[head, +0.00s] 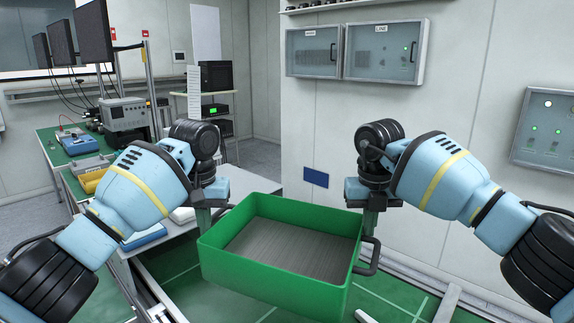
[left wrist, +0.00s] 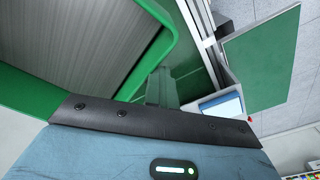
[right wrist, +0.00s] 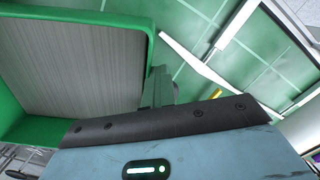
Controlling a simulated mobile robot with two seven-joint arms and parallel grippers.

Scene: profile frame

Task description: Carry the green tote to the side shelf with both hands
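The green tote (head: 275,275) is in front of me in the head view, open at the top, with a grey ribbed floor and no contents visible. It appears held up between my two grippers. My left gripper (head: 205,218) is at its left end, its fingers down at the handle there. My right gripper (head: 369,222) is at the right end, beside the black handle (head: 369,258). Both look shut on the tote, though the fingertips are partly hidden. The tote's wall also shows in the left wrist view (left wrist: 152,62) and the right wrist view (right wrist: 147,62). I cannot tell which surface is the side shelf.
A white-topped table (head: 172,240) with a blue item (head: 142,238) stands close at the left, partly behind my left arm. A green workbench (head: 60,160) with instruments stands further back. Wall boxes (head: 385,52) hang ahead. Green floor with white lines lies below.

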